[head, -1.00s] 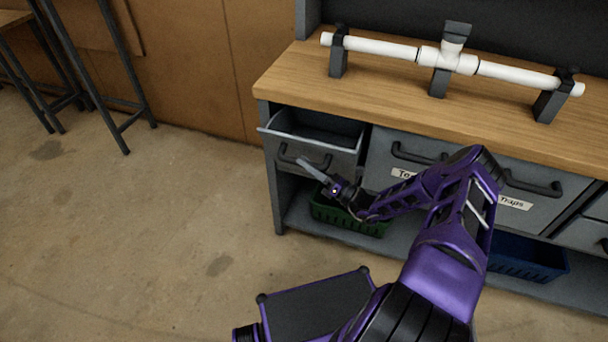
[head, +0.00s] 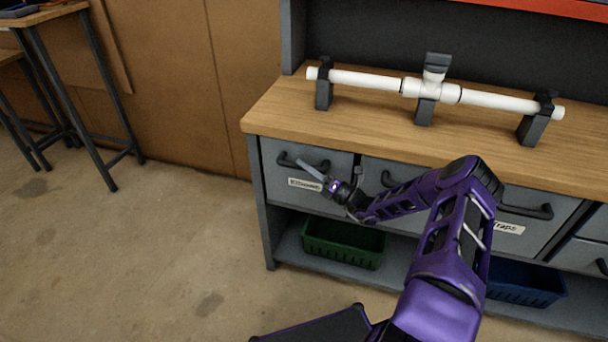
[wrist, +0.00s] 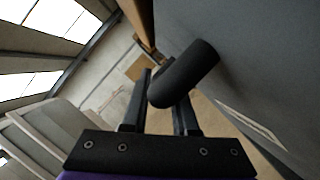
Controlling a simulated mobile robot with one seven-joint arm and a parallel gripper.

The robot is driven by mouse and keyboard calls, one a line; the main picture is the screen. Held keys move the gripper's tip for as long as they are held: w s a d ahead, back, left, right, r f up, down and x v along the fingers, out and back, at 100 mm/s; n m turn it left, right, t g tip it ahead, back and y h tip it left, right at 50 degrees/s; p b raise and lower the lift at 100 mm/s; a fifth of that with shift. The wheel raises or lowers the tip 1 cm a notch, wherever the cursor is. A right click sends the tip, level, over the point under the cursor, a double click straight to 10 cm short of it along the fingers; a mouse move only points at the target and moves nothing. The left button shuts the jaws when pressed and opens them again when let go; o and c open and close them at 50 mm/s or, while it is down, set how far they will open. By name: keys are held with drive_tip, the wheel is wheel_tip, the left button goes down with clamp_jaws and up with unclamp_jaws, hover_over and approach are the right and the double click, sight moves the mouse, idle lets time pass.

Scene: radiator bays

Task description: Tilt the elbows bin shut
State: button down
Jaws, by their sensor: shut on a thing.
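The elbows bin (head: 275,174) is the grey front at the left end of the bench, with a white label (head: 305,184) partly covered by my gripper. Its front stands upright and looks level with the bench frame, with no open top showing. Its dark bar handle (head: 288,160) runs across the upper part. My gripper (head: 312,171) is at the right part of this handle. In the wrist view the thick black handle (wrist: 186,75) sits between the two fingers of my gripper (wrist: 160,105), which is shut on it. The far finger is partly hidden.
A white pipe assembly (head: 375,80) rests on black stands on the wooden bench top (head: 270,118). A traps bin (head: 535,200) is to the right. Green (head: 342,243) and blue (head: 525,285) crates sit on the low shelf.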

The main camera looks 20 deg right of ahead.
drive_tip(key=shift+w+d+r, duration=0.15)
drive_tip(key=shift+w+d, duration=0.1)
idle(0.3)
drive_tip(key=c, duration=0.7)
unclamp_jaws()
drive_tip(key=shift+a, duration=0.1)
